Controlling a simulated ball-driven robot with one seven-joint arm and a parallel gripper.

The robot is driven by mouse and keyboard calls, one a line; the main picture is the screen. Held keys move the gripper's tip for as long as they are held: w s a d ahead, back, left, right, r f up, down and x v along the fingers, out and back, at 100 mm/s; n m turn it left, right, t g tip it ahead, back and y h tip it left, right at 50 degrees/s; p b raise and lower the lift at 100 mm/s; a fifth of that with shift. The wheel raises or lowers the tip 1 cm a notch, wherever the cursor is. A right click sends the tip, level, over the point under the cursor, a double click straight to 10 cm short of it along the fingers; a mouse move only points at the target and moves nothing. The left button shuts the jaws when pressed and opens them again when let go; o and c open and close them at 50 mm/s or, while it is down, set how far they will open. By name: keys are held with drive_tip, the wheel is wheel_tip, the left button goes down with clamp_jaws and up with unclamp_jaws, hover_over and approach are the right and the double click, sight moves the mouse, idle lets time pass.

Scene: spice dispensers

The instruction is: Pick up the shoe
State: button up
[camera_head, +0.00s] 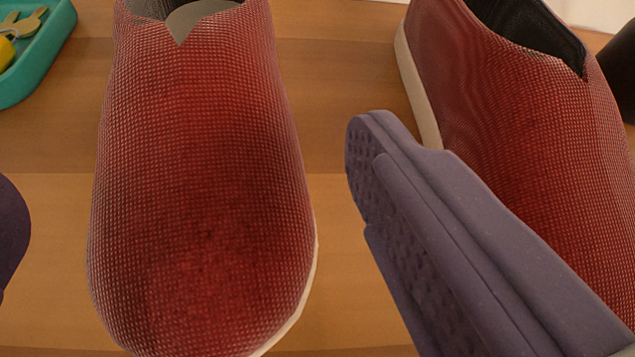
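A red mesh slip-on shoe (205,180) with a white sole edge stands upright on the wooden surface, its rounded toe toward me and its grey-lined opening at the top of the picture. A second red shoe (510,110) with a dark lining and pale sole stands to the right. My gripper (185,195) is open. Its purple right finger lies between the two shoes, overlapping the second shoe in the picture. Only a small part of its left finger shows at the left edge. The first shoe lies between the fingers in the picture; I see no clear contact.
A teal tray (45,60) with yellow and tan items sits at the upper left. A dark object (620,75) is at the right edge behind the second shoe. Bare wooden surface (345,60) shows between the shoes and left of the first shoe.

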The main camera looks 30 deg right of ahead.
sight(185, 128)
drive_tip(key=b+x, duration=0.1)
drive_tip(key=x, duration=0.6)
drive_tip(key=shift+w, duration=0.3)
drive_tip(key=c, duration=1)
